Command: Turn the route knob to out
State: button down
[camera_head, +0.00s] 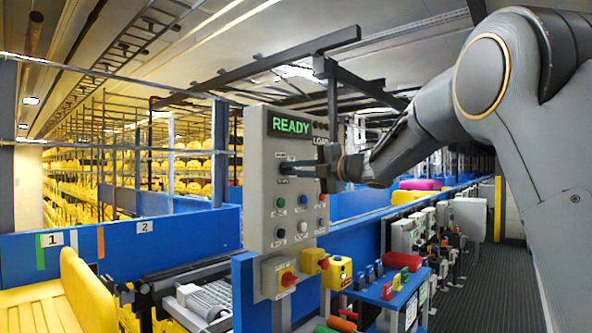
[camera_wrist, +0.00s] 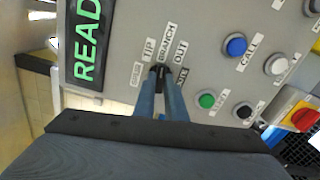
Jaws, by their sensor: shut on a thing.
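The grey control panel (camera_head: 263,215) has a green READY display at its top. The route knob (camera_wrist: 161,72) is a small black knob on this panel, below the labels TIP, BRANCH and OUT (camera_wrist: 181,51) in the wrist view. My gripper (camera_wrist: 160,82) has its two blue-grey fingers on either side of the knob, shut on it. The fingers partly hide the knob and the ROUTE label, and I cannot tell exactly which label the knob points at. In the head view my gripper (camera_head: 286,167) reaches the panel from the right and covers the knob.
Other controls sit close by: a green button (camera_wrist: 207,100), a blue button (camera_wrist: 236,45), a white button (camera_wrist: 276,64) and a black one (camera_wrist: 243,112).

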jog(key=shift+m+p, duration=0.3)
jog(key=shift+p, duration=0.1)
jog(key=m+p, duration=0.7)
jog(key=p, duration=0.1)
jog(key=shift+m, duration=0.3)
jog(key=c, duration=1.8)
grip_release()
jog(key=b+v, duration=0.2)
jog(key=v, duration=0.5)
jog(key=shift+s+d, duration=0.25)
jog(key=shift+d, duration=0.1)
